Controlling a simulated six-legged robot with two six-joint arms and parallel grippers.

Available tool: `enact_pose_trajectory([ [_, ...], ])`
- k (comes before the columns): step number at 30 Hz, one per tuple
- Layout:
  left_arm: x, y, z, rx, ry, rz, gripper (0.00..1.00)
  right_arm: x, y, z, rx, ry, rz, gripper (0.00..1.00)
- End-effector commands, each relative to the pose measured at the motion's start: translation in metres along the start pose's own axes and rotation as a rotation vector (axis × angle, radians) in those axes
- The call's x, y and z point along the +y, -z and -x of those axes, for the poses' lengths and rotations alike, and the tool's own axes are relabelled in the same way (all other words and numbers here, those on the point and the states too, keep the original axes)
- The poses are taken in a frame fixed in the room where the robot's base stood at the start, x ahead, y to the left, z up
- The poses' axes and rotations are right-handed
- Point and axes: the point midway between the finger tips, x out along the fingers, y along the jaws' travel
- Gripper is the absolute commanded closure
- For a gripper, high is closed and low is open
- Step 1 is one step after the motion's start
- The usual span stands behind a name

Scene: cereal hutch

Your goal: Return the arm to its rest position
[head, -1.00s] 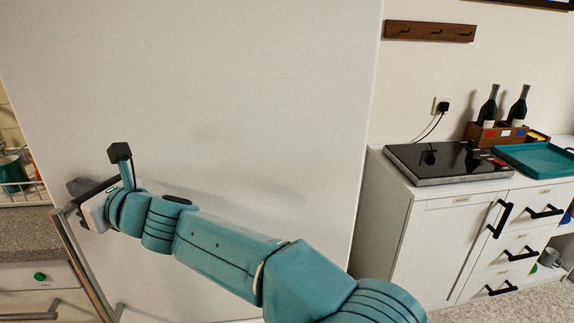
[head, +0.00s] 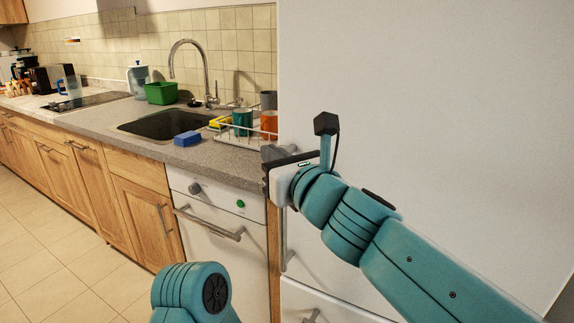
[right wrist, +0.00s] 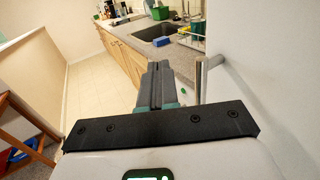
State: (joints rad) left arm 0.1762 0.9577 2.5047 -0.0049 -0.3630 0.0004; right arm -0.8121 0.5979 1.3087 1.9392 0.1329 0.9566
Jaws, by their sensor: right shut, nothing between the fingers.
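My right arm reaches in from the right in the head view. Its gripper (head: 272,174) is at the left edge of the tall white fridge (head: 430,100), by the top of the fridge's upright metal handle (head: 284,245). In the right wrist view the gripper's dark fingers (right wrist: 161,82) are together with nothing between them. The handle (right wrist: 199,82) shows just to the right of the fingers, apart from them in that view. In the head view a teal link of my other arm shows at the bottom; the left gripper is out of the picture.
Left of the fridge, a counter carries a sink (head: 165,124), a blue sponge (head: 187,139), a green tub (head: 161,92) and a dish rack (head: 250,138) with mugs. A white dishwasher (head: 218,220) is below. The tiled floor (head: 60,240) at left is clear.

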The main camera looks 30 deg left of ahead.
Motion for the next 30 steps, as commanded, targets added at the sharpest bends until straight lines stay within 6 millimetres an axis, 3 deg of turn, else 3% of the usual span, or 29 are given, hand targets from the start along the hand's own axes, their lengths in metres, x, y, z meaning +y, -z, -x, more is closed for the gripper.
enact_pose_trajectory([
  [3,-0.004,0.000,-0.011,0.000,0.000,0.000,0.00,0.012,0.003,0.007,0.000,0.000,0.001,1.00],
  [11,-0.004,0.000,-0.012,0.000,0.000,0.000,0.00,0.017,0.002,0.010,0.007,0.003,0.004,1.00],
  [14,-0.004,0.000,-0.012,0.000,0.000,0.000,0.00,0.005,0.025,0.008,0.053,0.020,0.050,1.00],
  [17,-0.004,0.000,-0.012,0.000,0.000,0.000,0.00,-0.022,0.078,0.008,0.165,0.051,0.167,1.00],
  [23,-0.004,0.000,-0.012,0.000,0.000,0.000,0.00,-0.094,0.228,0.039,0.496,0.054,0.506,1.00],
  [26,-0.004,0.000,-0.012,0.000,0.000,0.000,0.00,-0.123,0.301,0.071,0.662,0.000,0.671,1.00],
  [30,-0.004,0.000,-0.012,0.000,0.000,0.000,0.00,-0.151,0.400,0.132,0.873,-0.148,0.891,1.00],
])
